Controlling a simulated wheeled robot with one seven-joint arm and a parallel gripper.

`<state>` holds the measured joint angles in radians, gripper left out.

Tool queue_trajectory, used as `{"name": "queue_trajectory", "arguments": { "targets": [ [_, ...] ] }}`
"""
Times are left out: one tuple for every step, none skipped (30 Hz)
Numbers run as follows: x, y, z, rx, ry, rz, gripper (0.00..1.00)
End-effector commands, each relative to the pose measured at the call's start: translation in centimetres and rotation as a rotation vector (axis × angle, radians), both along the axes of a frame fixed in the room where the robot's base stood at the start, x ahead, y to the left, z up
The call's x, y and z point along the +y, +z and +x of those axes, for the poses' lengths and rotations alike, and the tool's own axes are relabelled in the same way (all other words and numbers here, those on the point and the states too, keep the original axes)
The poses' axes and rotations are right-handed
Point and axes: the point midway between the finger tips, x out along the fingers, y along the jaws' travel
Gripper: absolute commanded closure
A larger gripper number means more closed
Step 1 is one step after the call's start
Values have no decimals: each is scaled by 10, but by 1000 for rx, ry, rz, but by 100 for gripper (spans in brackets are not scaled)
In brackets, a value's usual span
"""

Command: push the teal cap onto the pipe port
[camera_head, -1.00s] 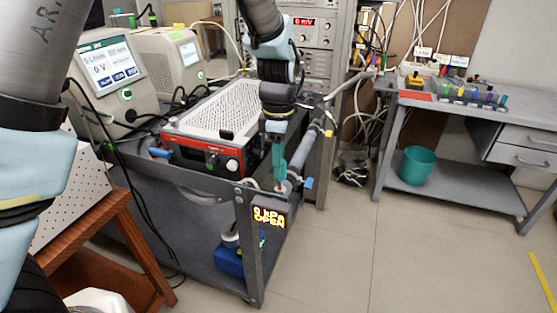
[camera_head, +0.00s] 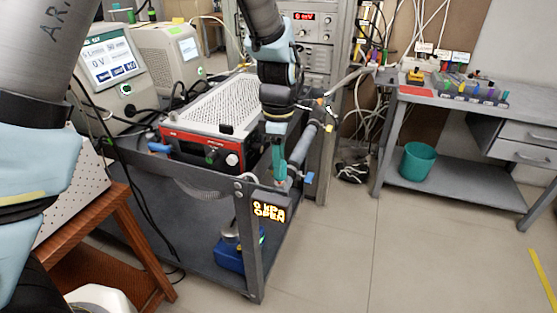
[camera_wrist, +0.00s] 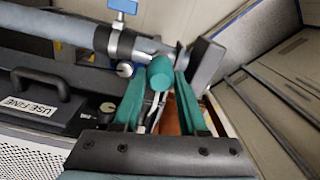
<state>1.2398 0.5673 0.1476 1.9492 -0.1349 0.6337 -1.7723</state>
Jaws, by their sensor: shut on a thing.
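The teal cap (camera_wrist: 160,73) is between my gripper's two teal fingertips in the wrist view. My gripper (camera_wrist: 159,88) is shut on it, and it also shows in the head view (camera_head: 279,172), pointing down at the cart's front right corner. The grey pipe (camera_wrist: 75,32) runs in from the left of the wrist view, with a metal clamp and a blue valve handle (camera_wrist: 123,5). The cap appears close to the pipe's end; whether they touch is unclear. In the head view the fingers hide the cap, and the pipe (camera_head: 307,140) slopes behind them. The port's opening is hidden.
A small display (camera_head: 268,208) on the cart post reads "0 kPa OPEN". A red-framed instrument (camera_head: 200,149) stands on the cart left of my gripper. A blue object (camera_head: 229,258) is on the lower shelf. The floor to the right is clear up to the bench (camera_head: 440,105).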

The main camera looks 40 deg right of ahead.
Motion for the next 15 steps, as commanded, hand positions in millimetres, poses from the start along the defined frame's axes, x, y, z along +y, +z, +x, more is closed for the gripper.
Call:
{"name": "queue_trajectory", "arguments": {
  "targets": [
    [0,-2,0,0,0,0,100],
    [0,-3,0,0,0,0,100],
    [0,-3,0,0,0,0,100],
    [0,-4,0,0,0,0,100],
    [0,-5,0,0,0,0,100],
    [0,-6,0,0,0,0,100],
    [0,-7,0,0,0,0,100],
    [0,-8,0,0,0,0,100],
    [0,-9,0,0,0,0,100],
    [0,-9,0,0,0,0,100],
    [0,-10,0,0,0,0,100],
    [0,-11,0,0,0,0,100],
    [0,-12,0,1,0,1,100],
    [0,-12,0,1,0,1,100],
    [0,-13,0,1,0,1,100]
  ]
}}
